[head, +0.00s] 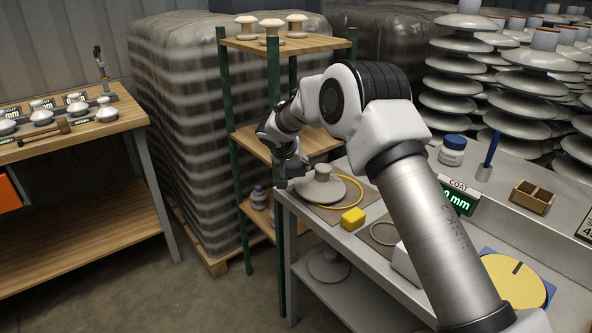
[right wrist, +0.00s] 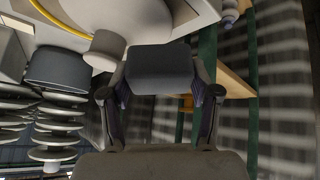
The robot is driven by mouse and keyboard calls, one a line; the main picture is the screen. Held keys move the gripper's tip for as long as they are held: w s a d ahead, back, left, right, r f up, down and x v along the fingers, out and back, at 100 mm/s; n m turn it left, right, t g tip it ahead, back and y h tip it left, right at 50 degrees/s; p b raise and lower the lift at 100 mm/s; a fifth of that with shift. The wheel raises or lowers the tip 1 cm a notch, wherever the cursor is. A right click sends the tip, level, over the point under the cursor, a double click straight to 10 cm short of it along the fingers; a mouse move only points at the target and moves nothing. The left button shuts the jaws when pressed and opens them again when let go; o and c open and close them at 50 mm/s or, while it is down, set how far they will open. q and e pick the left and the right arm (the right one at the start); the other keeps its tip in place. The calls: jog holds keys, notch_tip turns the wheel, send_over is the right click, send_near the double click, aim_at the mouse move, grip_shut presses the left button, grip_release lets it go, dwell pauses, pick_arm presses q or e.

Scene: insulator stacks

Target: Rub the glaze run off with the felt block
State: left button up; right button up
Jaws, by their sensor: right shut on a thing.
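A pale grey insulator disc (head: 321,191) with a knob on top sits on a mat at the near-left corner of the grey bench, a yellow ring around its right side. In the right wrist view its knob (right wrist: 105,49) shows left of the fingers. My right gripper (head: 287,179) is just left of the disc, at the bench edge. In the right wrist view its fingers are shut on a dark grey felt block (right wrist: 160,68). I cannot tell whether the block touches the disc. No glaze run can be made out. My left gripper is not in view.
A green-posted shelf (head: 245,138) stands close behind the gripper. A wooden table (head: 75,137) is at left.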

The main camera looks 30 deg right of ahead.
jog(key=shift+s+a+r, duration=0.1)
jog(key=shift+a+r, duration=0.1)
jog(key=shift+r, duration=0.5)
jog(key=shift+a+r+p, duration=0.15)
jog(key=shift+r+p, duration=0.2)
jog(key=shift+r, duration=0.3)
jog(key=shift+a+r+p, duration=0.15)
jog(key=shift+r+p, duration=0.2)
jog(key=shift+r, duration=0.25)
jog(key=shift+s+a+r, duration=0.1)
jog(key=shift+s+r, duration=0.05)
jog(key=shift+r, duration=0.1)
